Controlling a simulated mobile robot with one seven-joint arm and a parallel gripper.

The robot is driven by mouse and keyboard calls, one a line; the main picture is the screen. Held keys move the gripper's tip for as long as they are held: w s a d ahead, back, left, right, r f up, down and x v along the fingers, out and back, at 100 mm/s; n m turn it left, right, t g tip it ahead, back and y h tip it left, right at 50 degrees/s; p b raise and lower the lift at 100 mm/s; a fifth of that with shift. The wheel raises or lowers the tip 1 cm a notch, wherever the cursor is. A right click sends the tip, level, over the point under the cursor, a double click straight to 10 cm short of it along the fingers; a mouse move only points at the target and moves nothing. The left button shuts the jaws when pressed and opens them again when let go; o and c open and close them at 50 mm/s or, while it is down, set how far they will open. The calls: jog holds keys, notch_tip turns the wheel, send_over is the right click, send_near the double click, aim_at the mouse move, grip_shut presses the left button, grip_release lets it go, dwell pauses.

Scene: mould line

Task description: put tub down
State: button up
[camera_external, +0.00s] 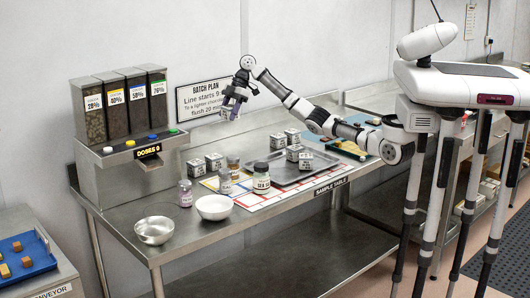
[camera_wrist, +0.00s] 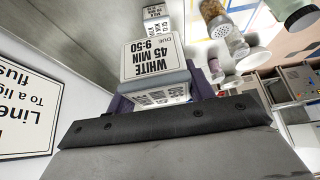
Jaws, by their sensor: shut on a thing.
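My gripper (camera_external: 232,102) is raised above the back of the steel sample table (camera_external: 295,240), in front of the wall sign. It is shut on a tub (camera_wrist: 160,65), a pale box with a lid labelled "WHITE 45 MIN DUE 9:50". In the wrist view the tub sits between purple fingers, in front of the dark gripper edge (camera_wrist: 165,125). In the external view the tub (camera_external: 227,113) is small and partly hidden by the fingers, clear of the table top. Similar tubs stand at the table's back left (camera_external: 196,167), at the back (camera_external: 278,141) and on a grey tray (camera_external: 318,176).
A dispenser (camera_external: 125,110) with several bins stands at the left. Jars (camera_external: 261,178), a shaker (camera_external: 225,182) and two bowls (camera_external: 213,207) occupy the table's middle and front left. The batch plan sign (camera_external: 203,95) is close behind my gripper.

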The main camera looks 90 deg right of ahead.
jog(key=shift+s+r, duration=0.1)
jog(key=shift+r, duration=0.8)
jog(key=s+a+r+n+g+y+b, duration=0.1)
jog(key=s+r+n, duration=0.2)
jog(key=s, duration=0.1)
jog(key=n+g+b, duration=0.3)
jog(key=n+g, duration=0.2)
jog(key=n, duration=0.5)
send_over(286, 173)
jog(key=d, duration=0.2)
notch_tip(286, 173, down, 2)
jog(key=f, duration=0.7)
jog(key=f+b, duration=0.1)
jog(key=f, duration=0.6)
jog(key=f+b, duration=0.1)
jog(key=f, duration=0.5)
jog(key=shift+w+d+f, duration=0.1)
jog(key=shift+w+f, duration=0.15)
jog(key=shift+w, duration=0.05)
jog(key=shift+f, duration=0.1)
jog(key=o, duration=0.8)
jog(key=shift+c, duration=0.2)
